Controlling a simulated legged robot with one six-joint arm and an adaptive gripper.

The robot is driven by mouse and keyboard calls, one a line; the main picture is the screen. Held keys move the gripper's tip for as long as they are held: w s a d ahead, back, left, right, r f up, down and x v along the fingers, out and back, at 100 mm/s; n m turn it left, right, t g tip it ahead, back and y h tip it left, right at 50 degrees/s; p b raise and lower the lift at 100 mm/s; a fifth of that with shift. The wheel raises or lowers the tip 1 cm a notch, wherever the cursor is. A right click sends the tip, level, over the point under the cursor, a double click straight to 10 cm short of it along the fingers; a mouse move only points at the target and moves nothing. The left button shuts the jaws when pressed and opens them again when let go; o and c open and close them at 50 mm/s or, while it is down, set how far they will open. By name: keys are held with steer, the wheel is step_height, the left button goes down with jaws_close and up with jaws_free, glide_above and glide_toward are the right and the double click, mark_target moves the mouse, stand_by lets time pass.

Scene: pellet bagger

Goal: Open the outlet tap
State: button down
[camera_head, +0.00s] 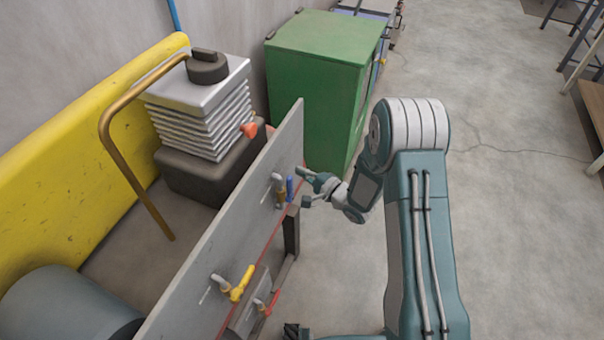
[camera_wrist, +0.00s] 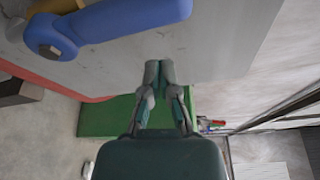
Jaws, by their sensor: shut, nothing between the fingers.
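A grey upright panel (camera_head: 262,190) carries several taps with brass bodies. The upper tap has a blue handle (camera_head: 290,188), the middle one a yellow handle (camera_head: 243,284), and the lower one a red handle (camera_head: 272,303). I cannot tell which is the outlet tap. My gripper (camera_head: 308,176) is close to the panel, beside the blue handle. In the wrist view, the fingers (camera_wrist: 158,72) are shut and empty. The blue handle (camera_wrist: 130,18) lies above and left of them, apart from the fingertips, with its brass body (camera_wrist: 45,38) at the left.
A green cabinet (camera_head: 315,75) stands behind the panel. A black-and-silver ribbed stack (camera_head: 195,115), a bent brass pipe (camera_head: 130,140) and a yellow barrier (camera_head: 65,170) are left of the panel. Open concrete floor (camera_head: 510,200) lies right of my arm.

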steer(key=w+d+f+v, duration=0.1)
steer(key=v, duration=0.9)
steer(key=d+r+n+h, duration=0.3)
steer(key=d+r+h, duration=0.25)
steer(key=r, duration=0.35)
steer(key=d+r+n+h, duration=0.2)
steer(key=d+r+h, duration=0.2)
steer(key=r+h, duration=0.3)
steer(key=s+d+r+n+g+h, duration=0.2)
steer(key=s+d+r, duration=0.1)
steer(key=s+r, duration=0.65)
steer(key=s+a+r+n+g+y, duration=0.1)
steer(key=s+a+n+g, duration=0.1)
steer(key=s, duration=1.3)
steer(key=shift+s+a+n+g, duration=0.3)
steer(key=shift+n+g, duration=0.2)
steer(key=shift+n, duration=0.2)
steer(key=shift+r, duration=0.1)
